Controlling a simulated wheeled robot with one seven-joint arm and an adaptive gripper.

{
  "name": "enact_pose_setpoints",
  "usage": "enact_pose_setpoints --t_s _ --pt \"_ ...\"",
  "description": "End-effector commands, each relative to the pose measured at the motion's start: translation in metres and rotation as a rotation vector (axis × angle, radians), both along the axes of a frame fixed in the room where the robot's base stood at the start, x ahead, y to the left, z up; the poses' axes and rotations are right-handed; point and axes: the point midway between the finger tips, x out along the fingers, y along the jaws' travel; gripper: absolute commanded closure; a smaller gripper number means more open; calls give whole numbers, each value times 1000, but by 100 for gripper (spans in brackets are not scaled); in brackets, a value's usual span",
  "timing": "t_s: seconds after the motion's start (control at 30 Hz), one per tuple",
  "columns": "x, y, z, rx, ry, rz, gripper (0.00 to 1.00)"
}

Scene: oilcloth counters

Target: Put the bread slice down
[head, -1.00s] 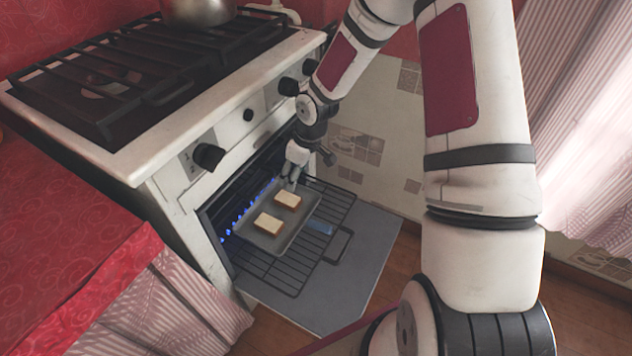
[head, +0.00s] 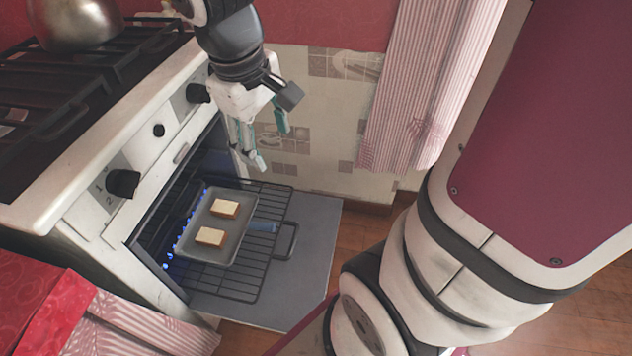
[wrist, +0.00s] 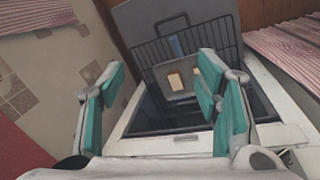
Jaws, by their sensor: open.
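Two bread slices lie flat on a grey tray (head: 236,246) on the oven rack. The farther bread slice (head: 225,208) and the nearer bread slice (head: 210,237) are apart from each other. In the wrist view both slices show on the tray (wrist: 177,97), one (wrist: 175,82) beside the other (wrist: 196,78), which is partly behind a finger. My gripper (head: 256,152) is open and empty, above and behind the tray, clear of both slices. In the wrist view its teal-padded fingers (wrist: 155,95) are spread wide.
The oven door (head: 310,235) is folded down, with the wire rack (head: 272,210) pulled out over it. Small blue flames (head: 180,245) burn at the tray's left. The stove top (head: 90,110) with its knobs overhangs at left. A metal pot (head: 75,22) stands on it.

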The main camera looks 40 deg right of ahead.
Motion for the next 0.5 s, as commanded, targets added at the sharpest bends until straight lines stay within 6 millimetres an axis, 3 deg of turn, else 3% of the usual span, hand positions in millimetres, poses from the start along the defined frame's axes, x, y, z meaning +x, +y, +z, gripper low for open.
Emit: enact_pose_setpoints --t_s 0.03,0.2,0.4,0.5 --pt "-19 3 12 3 -10 -27 42" --pt "-85 16 37 48 -10 -124 42" --pt "-155 32 47 133 1 -203 42" --pt "-178 38 47 169 8 -222 42"
